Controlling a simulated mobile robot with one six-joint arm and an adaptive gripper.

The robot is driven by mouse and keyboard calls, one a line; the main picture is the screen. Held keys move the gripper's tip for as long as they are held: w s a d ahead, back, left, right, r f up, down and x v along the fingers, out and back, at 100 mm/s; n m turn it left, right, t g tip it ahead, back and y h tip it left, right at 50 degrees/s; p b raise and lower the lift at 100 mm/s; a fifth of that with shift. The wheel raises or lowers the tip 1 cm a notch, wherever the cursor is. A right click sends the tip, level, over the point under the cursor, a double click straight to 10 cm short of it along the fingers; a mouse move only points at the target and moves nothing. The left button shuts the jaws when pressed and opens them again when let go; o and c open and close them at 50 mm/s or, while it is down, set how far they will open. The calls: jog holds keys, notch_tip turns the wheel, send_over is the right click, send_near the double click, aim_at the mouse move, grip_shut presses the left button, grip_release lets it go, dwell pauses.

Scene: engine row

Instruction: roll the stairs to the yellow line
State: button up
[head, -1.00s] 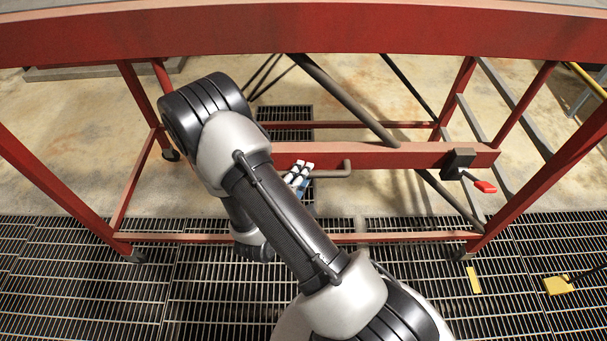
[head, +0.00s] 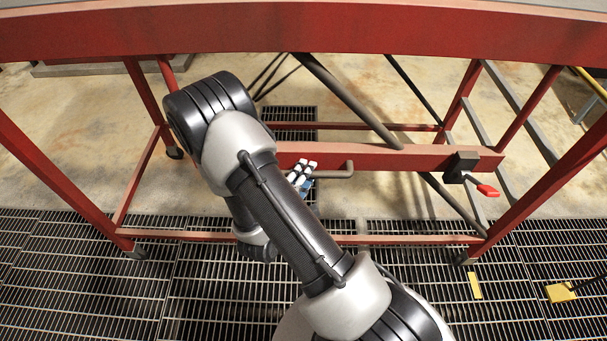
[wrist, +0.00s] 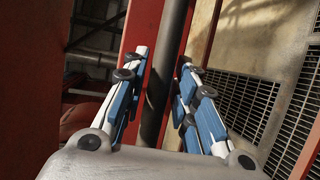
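The stairs (head: 430,157) show as a red wheeled frame across the head view. A grey bent handle bar (head: 335,174) sticks out from their middle beam. My gripper (head: 308,164) is at the left part of this bar, partly behind my arm. In the wrist view, the blue and white fingers of my gripper (wrist: 162,60) lie on either side of the grey bar (wrist: 160,85). Red shows between the left finger and the bar, and I cannot tell if the fingers press it. A short yellow line (head: 475,286) lies on the grating by the right front caster (head: 466,258).
A black clamp with a red lever (head: 487,190) sits on the beam's right end. A yellow block (head: 560,292) lies on the grating at the right. Grating (head: 60,290) covers the near floor; bare concrete (head: 60,130) lies beyond. A yellow rail (head: 590,80) stands at far right.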

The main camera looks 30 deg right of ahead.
jog(key=v, duration=1.2)
